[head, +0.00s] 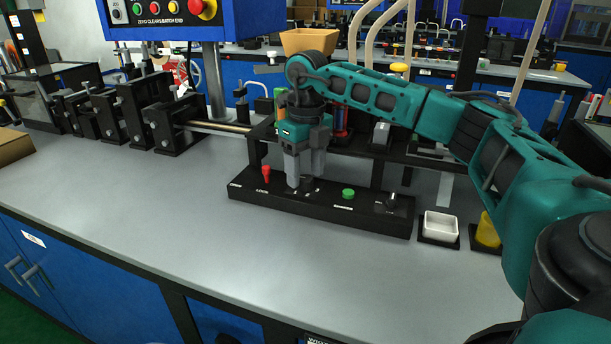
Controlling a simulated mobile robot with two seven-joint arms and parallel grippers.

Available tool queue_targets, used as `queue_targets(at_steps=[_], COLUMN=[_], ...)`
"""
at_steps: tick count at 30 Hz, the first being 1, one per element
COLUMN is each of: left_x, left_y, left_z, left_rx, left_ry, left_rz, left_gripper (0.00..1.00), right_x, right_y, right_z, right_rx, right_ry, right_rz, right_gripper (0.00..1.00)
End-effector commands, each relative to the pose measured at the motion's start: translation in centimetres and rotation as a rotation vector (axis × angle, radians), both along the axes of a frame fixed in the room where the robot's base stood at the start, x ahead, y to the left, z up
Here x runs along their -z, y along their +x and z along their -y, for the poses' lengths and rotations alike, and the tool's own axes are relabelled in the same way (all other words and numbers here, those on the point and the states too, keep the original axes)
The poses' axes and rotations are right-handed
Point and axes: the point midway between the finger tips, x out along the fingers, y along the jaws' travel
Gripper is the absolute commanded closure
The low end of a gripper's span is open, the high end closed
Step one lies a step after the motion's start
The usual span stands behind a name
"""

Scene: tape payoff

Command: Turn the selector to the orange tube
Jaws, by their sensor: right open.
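A long black control box (320,206) stands on the grey bench. Along its top are a red knob or lever (266,173), a black knob (307,184), a green button (348,193) and another black knob (391,201) at the right. My right gripper (306,186) points down with its two grey fingers apart, at the black knob beside the red one. I cannot tell whether the fingers touch it. The knob's pointer is hidden, so its setting cannot be read. Coloured tubes (341,120) stand behind the gripper, partly hidden; which is orange is unclear. My left gripper is out of view.
A white square dish (441,226) and a yellow cup (488,231) stand right of the box. Black clamp blocks with a rod (170,122) stand at the left. A tan hopper (309,41) is behind. The bench front (200,220) is clear.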

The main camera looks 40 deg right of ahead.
Motion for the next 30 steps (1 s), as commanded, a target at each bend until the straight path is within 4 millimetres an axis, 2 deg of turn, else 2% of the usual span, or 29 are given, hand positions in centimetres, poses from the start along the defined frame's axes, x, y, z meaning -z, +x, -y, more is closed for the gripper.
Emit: queue_targets(at_steps=[3,13,30], left_x=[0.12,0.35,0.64], left_y=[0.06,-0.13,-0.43], left_z=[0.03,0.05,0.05], left_rx=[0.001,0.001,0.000], left_ry=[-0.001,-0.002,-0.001], left_rz=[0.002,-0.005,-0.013], left_gripper=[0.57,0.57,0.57], right_x=[0.89,1.07,1.03], right_y=[-0.02,-0.01,0.00], right_z=[0.01,-0.01,-0.02], right_rx=[0.000,0.000,0.000], right_ry=[0.000,0.000,0.000], right_rz=[0.000,0.001,0.001], right_gripper=[0.41,0.42,0.97])
